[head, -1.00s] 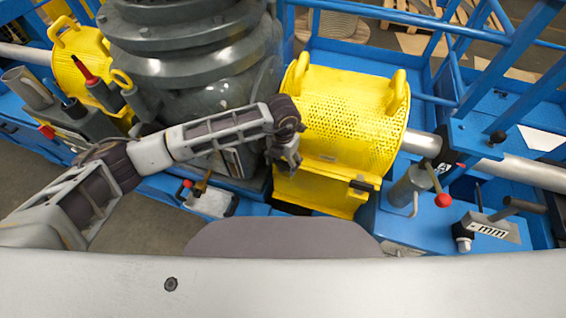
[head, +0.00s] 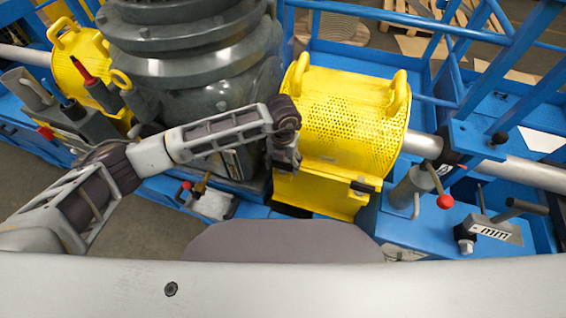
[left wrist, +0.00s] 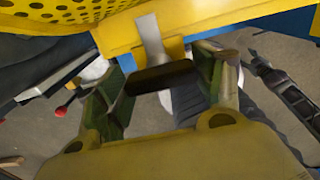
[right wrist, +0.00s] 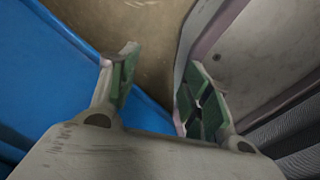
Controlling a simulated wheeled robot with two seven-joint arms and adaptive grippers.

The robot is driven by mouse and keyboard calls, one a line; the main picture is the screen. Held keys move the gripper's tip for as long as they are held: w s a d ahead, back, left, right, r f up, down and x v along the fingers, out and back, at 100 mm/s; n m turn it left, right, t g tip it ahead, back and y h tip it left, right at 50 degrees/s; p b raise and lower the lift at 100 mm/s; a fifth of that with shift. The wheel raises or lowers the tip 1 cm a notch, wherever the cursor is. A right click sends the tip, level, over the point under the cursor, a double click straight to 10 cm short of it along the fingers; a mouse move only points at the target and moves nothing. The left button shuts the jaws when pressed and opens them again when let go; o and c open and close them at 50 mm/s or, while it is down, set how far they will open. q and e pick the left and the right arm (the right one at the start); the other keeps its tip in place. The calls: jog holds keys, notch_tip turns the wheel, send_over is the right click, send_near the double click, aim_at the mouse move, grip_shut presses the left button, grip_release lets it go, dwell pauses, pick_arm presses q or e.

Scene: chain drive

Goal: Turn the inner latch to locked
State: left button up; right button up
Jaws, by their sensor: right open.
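The inner latch shows in the left wrist view as a black handle (left wrist: 158,78) on a pale metal arm (left wrist: 149,32), at the lower edge of the yellow guard (left wrist: 210,17). My left gripper (left wrist: 170,92) is open, with one finger on each side of the handle and gaps visible. In the head view my left gripper (head: 285,160) is at the left end of the perforated yellow guard (head: 345,115) and hides this latch. The outer latch (head: 362,186), with a black handle, is at the guard's lower right. My right gripper (right wrist: 162,92) is open and empty, seen only in the right wrist view.
A large grey gear housing (head: 205,90) stands left of the guard. Blue rails (head: 420,20) run behind.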

pick_arm(q)
jog(key=o, duration=0.4)
jog(key=shift+o, duration=0.2)
notch_tip(320, 180, up, 12)
dwell(0.7)
dwell(0.6)
